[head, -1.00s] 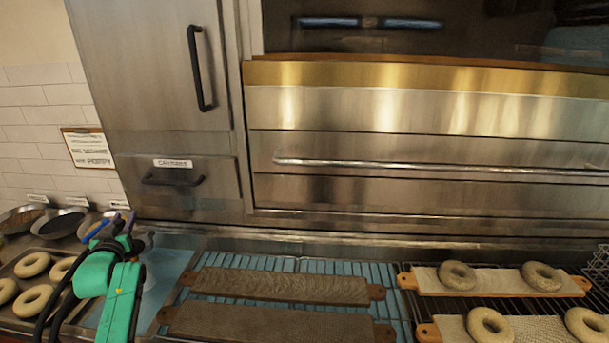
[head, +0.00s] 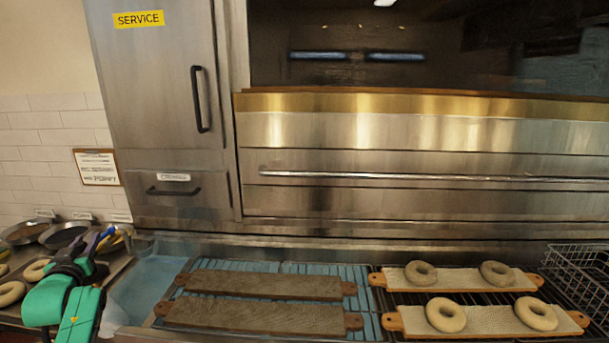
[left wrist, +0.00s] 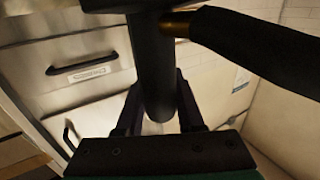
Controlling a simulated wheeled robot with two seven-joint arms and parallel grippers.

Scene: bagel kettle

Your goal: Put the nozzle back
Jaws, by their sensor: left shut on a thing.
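In the left wrist view a dark, round tube, which appears to be the nozzle (left wrist: 153,70), stands between the fingers of my left gripper (left wrist: 158,108). A brass fitting (left wrist: 176,27) and a thick black hose (left wrist: 262,50) show beside it at the upper right. In the head view my left gripper (head: 97,246) is at the lower left, shut, in front of the metal bowls. The nozzle is hard to make out there, and its resting place cannot be identified. My right gripper is in neither view.
Two bare boards (head: 262,284) lie on the blue-toned rack in the middle. Boards with bagels (head: 447,314) lie to the right, near a wire basket (head: 580,275). Metal bowls (head: 24,233) and a bagel tray stand at left. A steel oven (head: 400,130) fills the back.

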